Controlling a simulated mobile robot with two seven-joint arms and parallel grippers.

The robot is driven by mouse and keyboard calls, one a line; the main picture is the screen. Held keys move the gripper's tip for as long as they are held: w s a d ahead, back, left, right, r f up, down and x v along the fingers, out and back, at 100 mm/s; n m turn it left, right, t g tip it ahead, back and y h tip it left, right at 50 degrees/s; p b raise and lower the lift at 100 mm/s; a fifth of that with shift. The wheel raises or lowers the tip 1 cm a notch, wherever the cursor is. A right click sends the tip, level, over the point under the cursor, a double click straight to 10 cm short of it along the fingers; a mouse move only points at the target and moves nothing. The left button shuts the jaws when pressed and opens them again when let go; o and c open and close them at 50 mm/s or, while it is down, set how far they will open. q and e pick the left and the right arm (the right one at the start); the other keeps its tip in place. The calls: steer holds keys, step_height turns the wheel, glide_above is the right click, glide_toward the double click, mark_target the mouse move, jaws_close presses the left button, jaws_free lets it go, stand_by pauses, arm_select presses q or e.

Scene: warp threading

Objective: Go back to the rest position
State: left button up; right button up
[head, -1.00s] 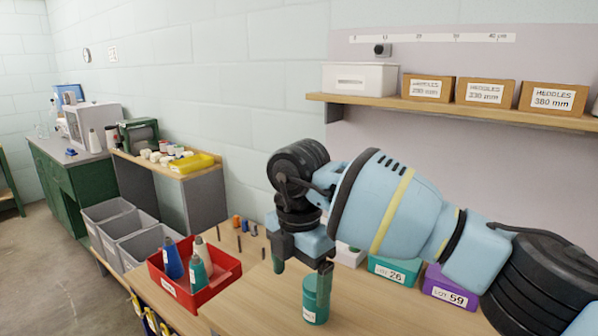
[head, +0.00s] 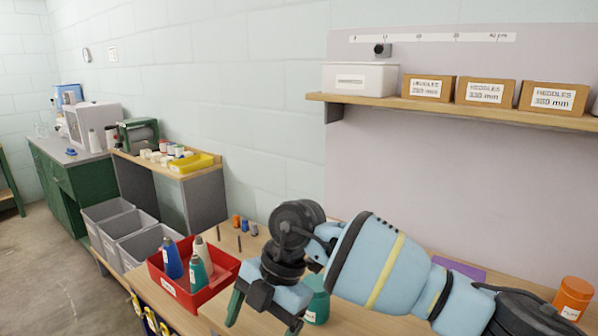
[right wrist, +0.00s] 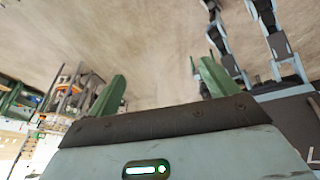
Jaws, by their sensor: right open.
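My right gripper (head: 264,318) is low at the bottom of the head view, over the front of the wooden bench (head: 232,315). Its two green fingers are spread apart, and nothing shows between them. In the right wrist view the same gripper (right wrist: 162,85) is open and empty, with the bare floor beyond the fingers. My pale blue right arm crosses the right half of the head view. A teal container (head: 317,304) stands just behind the gripper, partly hidden by it.
A red bin (head: 218,276) holding several cones sits left of the gripper. An orange container (head: 573,297) stands at the far right. A purple box (head: 460,270) is mostly hidden behind my arm. A shelf (head: 450,112) with boxes hangs above. Floor at left is clear.

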steer(key=s+a+f+g+y, duration=0.3)
steer(key=s+a+g+y, duration=0.1)
steer(key=s+a+y, duration=0.7)
steer(key=s+d+f+m+t+h, duration=0.1)
steer(key=d+f+m+t+h, duration=0.5)
steer(key=d+f+m+t, duration=1.55)
steer(key=s+d+f+m+g+h, duration=0.25)
steer(key=s+d+f, duration=0.2)
steer(key=s, duration=0.45)
steer(key=s+d+f+m+g+h, duration=0.2)
steer(key=s+d+f+g, duration=0.15)
steer(key=s+d, duration=0.35)
steer(key=s+d+f+m+g+h, duration=0.2)
steer(key=s+d+f+h, duration=0.15)
steer(key=s, duration=0.65)
arm_select(q)
steer(key=w+r+t+p, duration=0.1)
steer(key=w+r+p, duration=0.4)
steer(key=r, duration=0.3)
steer(key=shift+a+r+t+p, duration=0.3)
steer(key=shift+t+p, duration=0.1)
steer(key=shift+p, duration=0.5)
arm_select(e)
steer(key=w+d+r+t+y, duration=0.1)
steer(key=w+r+t, duration=0.1)
steer(key=w+r, duration=0.3)
step_height(320, 180, up, 2)
steer(key=shift+w+d+r+n, duration=0.2)
steer(key=shift+d+r+n, duration=0.05)
steer(key=shift+n, duration=0.05)
